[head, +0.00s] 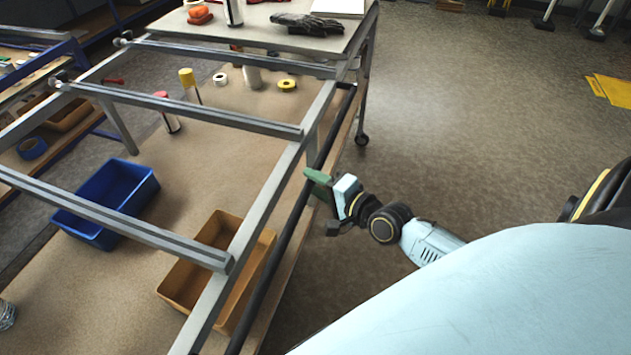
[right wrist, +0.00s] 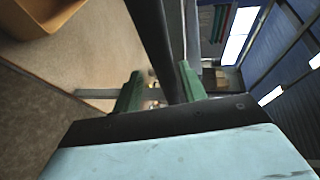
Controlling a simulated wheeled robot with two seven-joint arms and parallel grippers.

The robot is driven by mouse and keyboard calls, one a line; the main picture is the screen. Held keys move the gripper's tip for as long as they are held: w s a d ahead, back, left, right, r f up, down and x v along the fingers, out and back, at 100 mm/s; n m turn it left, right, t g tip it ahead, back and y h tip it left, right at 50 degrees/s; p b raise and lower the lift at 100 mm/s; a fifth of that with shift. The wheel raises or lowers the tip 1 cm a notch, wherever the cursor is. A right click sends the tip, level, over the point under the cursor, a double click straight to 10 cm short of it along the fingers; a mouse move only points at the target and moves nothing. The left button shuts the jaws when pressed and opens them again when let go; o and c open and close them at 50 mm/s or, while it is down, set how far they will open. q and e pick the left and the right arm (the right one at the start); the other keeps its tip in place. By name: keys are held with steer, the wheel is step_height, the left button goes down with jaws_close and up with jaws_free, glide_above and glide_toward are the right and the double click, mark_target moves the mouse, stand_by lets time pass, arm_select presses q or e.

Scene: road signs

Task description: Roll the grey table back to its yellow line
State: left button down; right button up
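The grey table (head: 266,207) is a wheeled metal frame with crossbars, a tan lower shelf and a solid top at its far end. A dark bar (head: 281,245) runs along its right side. My right gripper (head: 318,190) is at this bar, beside the table. In the right wrist view the bar (right wrist: 152,35) passes between the green fingers (right wrist: 160,88), with a gap visible, so the gripper is open around it. A castor (head: 362,139) shows at the far right leg. My left gripper is not in view. I cannot make out a clear yellow line on the floor.
A blue bin (head: 108,203) and an orange bin (head: 212,265) sit on the shelf, with tape rolls and cans behind. Dark gloves (head: 305,24) lie on the top. Yellow flat pieces (head: 612,91) lie on the floor at far right. Floor right of the table is clear.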

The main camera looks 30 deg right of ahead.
steer(key=shift+r, duration=0.15)
steer(key=v, duration=1.3)
steer(key=shift+p, duration=0.3)
steer(key=shift+s, duration=0.15)
